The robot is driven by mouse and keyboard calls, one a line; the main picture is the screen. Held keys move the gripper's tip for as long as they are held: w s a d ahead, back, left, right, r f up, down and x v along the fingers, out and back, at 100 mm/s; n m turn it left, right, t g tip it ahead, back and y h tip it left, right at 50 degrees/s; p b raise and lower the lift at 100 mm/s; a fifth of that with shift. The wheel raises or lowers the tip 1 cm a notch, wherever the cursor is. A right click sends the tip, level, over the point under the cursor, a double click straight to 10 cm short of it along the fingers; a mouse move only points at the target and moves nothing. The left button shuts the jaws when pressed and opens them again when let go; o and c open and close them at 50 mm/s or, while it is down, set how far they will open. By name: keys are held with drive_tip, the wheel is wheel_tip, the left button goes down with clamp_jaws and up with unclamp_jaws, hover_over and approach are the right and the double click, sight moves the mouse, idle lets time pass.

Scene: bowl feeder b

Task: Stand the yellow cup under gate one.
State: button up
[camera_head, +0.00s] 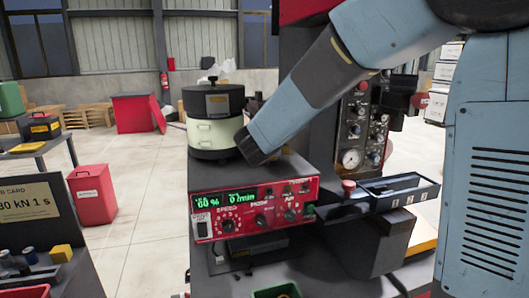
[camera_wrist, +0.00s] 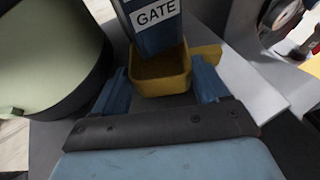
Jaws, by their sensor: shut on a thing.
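The yellow cup (camera_wrist: 163,86) shows in the wrist view between the two blue fingers of my gripper (camera_wrist: 160,68), which is shut on it. The cup's open top is visible and a yellow tab sticks out at its right. A blue chute with a white label reading "GATE" (camera_wrist: 155,14) stands just beyond the cup, its lower end at or over the cup's opening. The gate's number is not visible. Whether the cup's base touches the grey surface cannot be told.
The round feeder bowl (camera_head: 212,135) stands left of my arm, close to my gripper in the wrist view (camera_wrist: 45,60). A red control box (camera_head: 255,208) is in front. A dark tray (camera_head: 398,190) and a gauge panel (camera_head: 350,158) are at the right.

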drive_tip(key=shift+w+f, duration=0.65)
drive_tip(key=shift+f, duration=0.15)
drive_tip(key=shift+c, duration=0.6)
drive_tip(key=shift+d, duration=0.1)
drive_tip(key=o, duration=1.3)
drive_tip(key=shift+f, duration=0.1)
drive_tip(key=shift+r, duration=0.2)
drive_tip(key=v, duration=1.2)
